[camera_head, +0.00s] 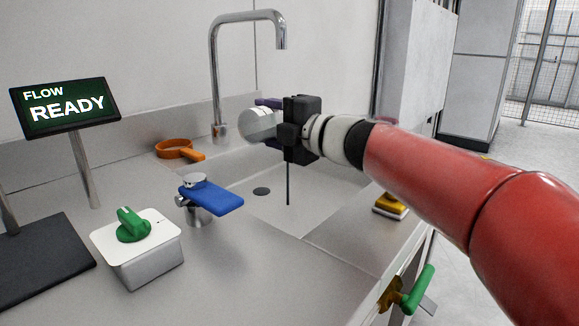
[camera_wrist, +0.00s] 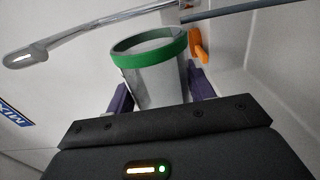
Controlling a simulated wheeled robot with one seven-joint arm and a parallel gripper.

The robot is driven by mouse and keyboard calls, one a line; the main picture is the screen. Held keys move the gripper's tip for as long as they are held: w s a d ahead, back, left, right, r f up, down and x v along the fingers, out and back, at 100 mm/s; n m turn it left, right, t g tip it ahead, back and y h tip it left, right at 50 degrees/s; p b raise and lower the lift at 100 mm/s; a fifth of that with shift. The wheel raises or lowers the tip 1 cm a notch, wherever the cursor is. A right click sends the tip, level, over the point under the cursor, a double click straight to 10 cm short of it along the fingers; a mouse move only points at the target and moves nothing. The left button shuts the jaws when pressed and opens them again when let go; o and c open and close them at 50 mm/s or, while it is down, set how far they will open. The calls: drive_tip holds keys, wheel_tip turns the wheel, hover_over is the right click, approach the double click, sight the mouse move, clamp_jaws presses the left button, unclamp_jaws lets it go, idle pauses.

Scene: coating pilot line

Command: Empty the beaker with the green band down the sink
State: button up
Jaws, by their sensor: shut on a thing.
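The beaker (camera_wrist: 158,82) has a green band (camera_wrist: 150,52) around its rim, seen in the wrist view. My gripper (camera_wrist: 158,92) is shut on it, with a purple finger on each side. In the head view the beaker (camera_head: 259,123) shows as a pale, shiny round shape, tipped strongly over, and its band is not visible. The beaker's contents cannot be made out.
A tall chrome tap (camera_head: 216,75) arches over the sink. A blue lever (camera_head: 211,198), an orange ring with a handle (camera_head: 175,149) and a box with a green knob (camera_head: 133,228) are on the counter at left. A display (camera_head: 65,106) reads "FLOW READY".

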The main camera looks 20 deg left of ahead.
drive_tip(key=shift+f, duration=0.1)
drive_tip(key=shift+w+m, duration=0.1)
drive_tip(key=shift+m, duration=0.3)
drive_tip(key=shift+f, duration=0.1)
drive_tip(key=shift+w+d+f+m, duration=0.1)
drive_tip(key=shift+m, duration=0.3)
idle(1.1)
